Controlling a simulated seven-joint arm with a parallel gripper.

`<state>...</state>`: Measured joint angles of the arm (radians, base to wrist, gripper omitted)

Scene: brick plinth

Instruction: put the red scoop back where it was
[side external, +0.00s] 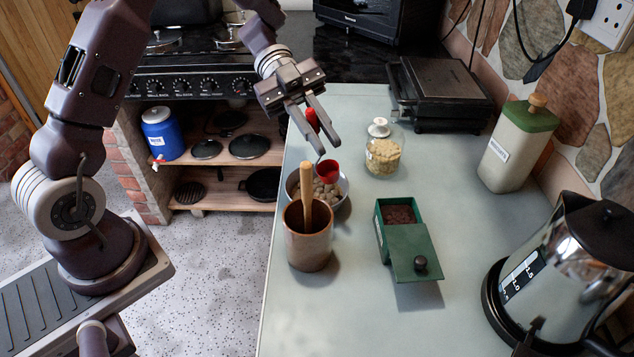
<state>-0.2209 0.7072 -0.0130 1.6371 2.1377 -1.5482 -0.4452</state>
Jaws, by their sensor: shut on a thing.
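My gripper (324,142) is shut on the red scoop, above the worktop near its left edge. The red scoop (327,172) hangs below the fingers with its cup low; a red part also shows between the fingers. Its cup appears over or just behind the right side of a metal bowl (345,186) holding round tan pieces. I cannot tell whether cup and bowl touch, or whether the cup holds anything. A green box (381,236) with brown contents stands open to the right, its knobbed lid (421,262) slanting off the near side.
A brown crock (307,245) with a wooden handle stands in front of the bowl and partly hides it. A glass jar (383,158) is to the right of the scoop. A cream canister (513,150) and kettle (545,270) stand at right. The front middle worktop is clear.

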